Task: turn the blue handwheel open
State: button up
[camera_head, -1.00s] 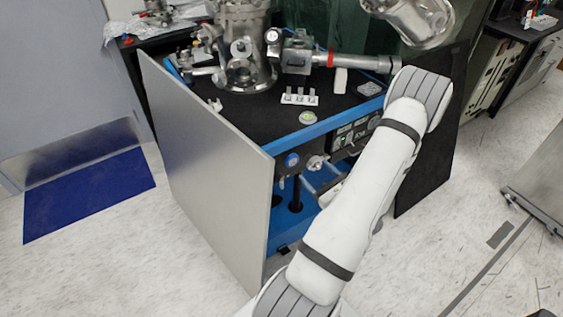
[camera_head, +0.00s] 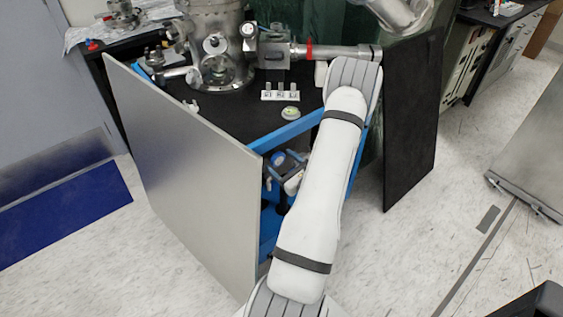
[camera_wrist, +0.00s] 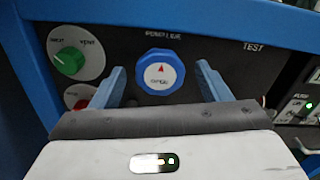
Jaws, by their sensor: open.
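The blue handwheel (camera_wrist: 161,72) is a scalloped knob with a white centre and a red arrow pointing up. It sits on the dark front panel (camera_wrist: 222,48). In the head view the handwheel (camera_head: 278,158) is small, on the front of the cart just under the blue top edge. My gripper (camera_wrist: 160,67) is open, with one blue finger to the left of the handwheel and one to the right. Gaps show between the fingers and the wheel, and nothing is held. In the head view my gripper (camera_head: 285,170) is small and partly hidden by my arm.
A green knob (camera_wrist: 70,60) and a red knob (camera_wrist: 82,98) are left of the handwheel. A blue frame bar (camera_wrist: 35,65) runs beside them. A silver side panel (camera_head: 185,180) stands left of the cart, a black panel (camera_head: 412,120) right. Floor in front is clear.

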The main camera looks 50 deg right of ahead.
jog(key=shift+w, duration=0.35)
